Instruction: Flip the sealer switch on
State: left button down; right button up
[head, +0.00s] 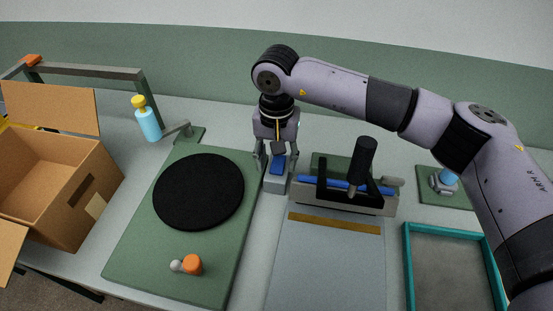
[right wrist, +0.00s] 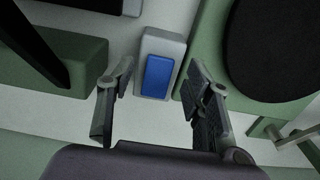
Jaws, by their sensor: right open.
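The sealer switch is a blue rocker (head: 277,164) in a light grey housing (head: 275,184), on the table just left of the sealer (head: 345,201). In the right wrist view the blue rocker (right wrist: 159,76) lies between and beyond my fingertips. My right gripper (head: 276,160) is open and points down over the switch, with a finger to each side. In the right wrist view the right gripper (right wrist: 160,85) holds nothing. Which way the rocker is tilted cannot be told. My left gripper is not in view.
A green board with a black disc (head: 199,191) lies left of the switch. The sealer's black upright handle (head: 362,160) stands to the right. A cardboard box (head: 60,190) is at far left, a teal-rimmed tray (head: 408,262) at lower right.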

jog(key=shift+f, duration=1)
